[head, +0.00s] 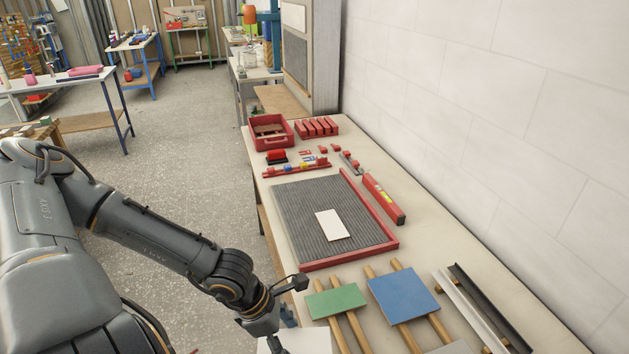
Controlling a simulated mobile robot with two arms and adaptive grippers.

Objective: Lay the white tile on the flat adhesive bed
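A small white rectangular tile (332,225) lies on the ridged grey adhesive bed (300,200), right of its middle and towards the front. The bed is flat, with red strips along its right and front edges. A larger flat white piece (310,341) shows at the bottom edge, partly cut off, beside and below my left gripper (279,318). I cannot tell whether the gripper touches or holds it. The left fingers are partly hidden and cut off by the frame. My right gripper is not in view.
A green tile (337,300) and a blue tile (403,296) lie on wooden rails in front of the bed. A red level (383,200) lies to its right. A red bin (271,132) and small tools stand behind. Dark and white metal profiles (478,300) lie front right, near the wall.

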